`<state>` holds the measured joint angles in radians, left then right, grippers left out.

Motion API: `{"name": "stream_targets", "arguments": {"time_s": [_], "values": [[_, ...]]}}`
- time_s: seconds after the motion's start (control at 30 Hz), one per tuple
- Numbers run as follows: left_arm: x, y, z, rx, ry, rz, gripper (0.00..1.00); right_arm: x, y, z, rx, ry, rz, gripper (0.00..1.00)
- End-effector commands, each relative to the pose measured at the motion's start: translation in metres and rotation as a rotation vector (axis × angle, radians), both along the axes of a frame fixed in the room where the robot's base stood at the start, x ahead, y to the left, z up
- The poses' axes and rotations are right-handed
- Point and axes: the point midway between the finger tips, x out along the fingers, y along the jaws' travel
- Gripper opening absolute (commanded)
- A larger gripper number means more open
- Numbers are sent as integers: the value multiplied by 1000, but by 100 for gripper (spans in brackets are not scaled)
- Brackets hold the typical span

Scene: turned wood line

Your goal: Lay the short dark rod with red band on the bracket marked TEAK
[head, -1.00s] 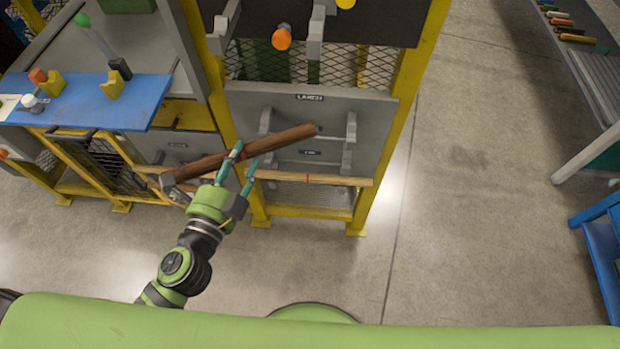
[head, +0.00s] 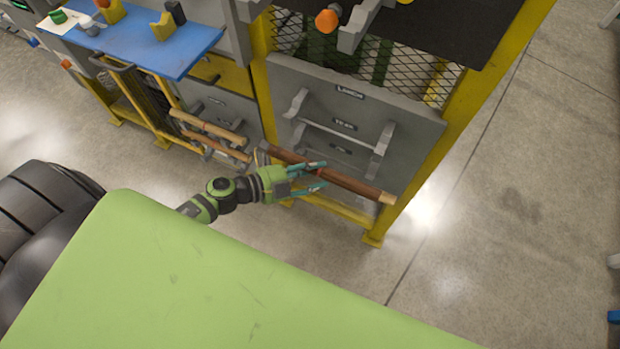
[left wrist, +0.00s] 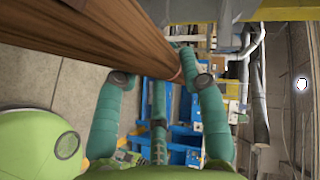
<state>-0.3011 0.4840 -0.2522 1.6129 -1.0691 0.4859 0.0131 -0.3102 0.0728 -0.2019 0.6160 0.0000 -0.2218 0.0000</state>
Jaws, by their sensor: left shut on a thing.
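My left gripper (head: 318,176) is shut around a dark brown rod (head: 350,183). The rod slants down to the right in front of the grey bracket panel (head: 410,133). A red band shows at the fingers. In the left wrist view the dark rod (left wrist: 100,45) lies across the teal fingers, with a thin red ring by one finger. A label that seems to read TEAK (head: 344,125) sits below the LARCH label (head: 349,91). The rod is lower than the TEAK label in the picture; touching a bracket cannot be told. A pale end shows at the rod's right tip.
Light wood rods (head: 208,126) lie on brackets to the left. A blue shelf (head: 150,45) with small parts is at upper left. Grey arms with an orange-tipped rod (head: 327,20) jut out above the panel.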

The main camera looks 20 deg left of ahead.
Motion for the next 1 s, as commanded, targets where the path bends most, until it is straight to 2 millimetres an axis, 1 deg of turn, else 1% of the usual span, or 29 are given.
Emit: {"name": "stream_targets", "arguments": {"time_s": [0.03, 0.37, 0.77, 0.83, 1.0], "values": [[6, 0, -1, 0, -3, 0, 3, 1, 0, -2, 0, -1, 0, 40], [40, -1, -2, 0, -4, 0, 3, 11, -3, -9, -3, -17, 1, 40], [80, -3, -4, 0, -4, 0, 3, 12, -6, -20, -6, -19, 0, 40], [78, -3, -14, -1, 1, 0, 3, 12, -6, -29, -7, -19, 0, 40], [78, -3, -25, 0, -1, 0, 3, 12, -6, -38, -7, -19, -1, 40]]}}
